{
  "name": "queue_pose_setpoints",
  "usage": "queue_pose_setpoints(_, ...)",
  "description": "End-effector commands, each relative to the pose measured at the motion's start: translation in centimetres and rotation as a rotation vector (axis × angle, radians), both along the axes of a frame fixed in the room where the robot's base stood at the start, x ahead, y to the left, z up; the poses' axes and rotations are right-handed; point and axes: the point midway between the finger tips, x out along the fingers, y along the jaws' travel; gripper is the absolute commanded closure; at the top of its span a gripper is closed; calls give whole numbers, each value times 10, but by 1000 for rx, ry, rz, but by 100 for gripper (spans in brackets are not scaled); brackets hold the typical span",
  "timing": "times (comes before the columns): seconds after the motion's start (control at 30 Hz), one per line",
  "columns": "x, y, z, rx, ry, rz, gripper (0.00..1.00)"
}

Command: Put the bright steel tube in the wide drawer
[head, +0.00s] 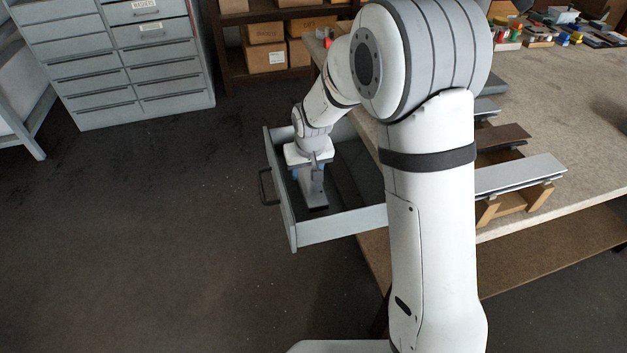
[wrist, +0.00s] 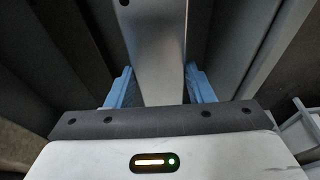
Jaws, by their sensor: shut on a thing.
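A grey metal profile, seemingly the bright steel tube (wrist: 156,45), is between the blue fingers of my gripper (wrist: 156,88) in the wrist view. My gripper (head: 311,172) is shut on it. In the head view the tube (head: 315,196) points down-right from the gripper, within the outline of an open grey drawer (head: 281,212). The drawer is pulled out from the bench with its dark handle to the left. I cannot tell whether the tube touches the drawer floor. My arm hides the drawer's right end.
The workbench (head: 560,130) is on the right. A grey profile (head: 520,175) rests on wooden supports, with a brown profile (head: 500,137) behind it. A grey drawer cabinet (head: 110,60) and a shelf with cardboard boxes (head: 265,57) stand at the back. Floor left of the drawer is clear.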

Motion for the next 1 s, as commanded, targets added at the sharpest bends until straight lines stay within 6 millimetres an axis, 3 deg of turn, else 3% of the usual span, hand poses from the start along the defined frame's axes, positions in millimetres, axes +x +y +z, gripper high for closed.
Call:
queue_pose_setpoints(0.4,0,0,-43,0,0,-1,92)
queue_pose_setpoints(0.77,1,0,-48,1,-3,-1,92)
queue_pose_setpoints(0.8,0,0,-49,1,-1,-1,51)
queue_pose_setpoints(1.0,0,0,-48,0,0,-1,35)
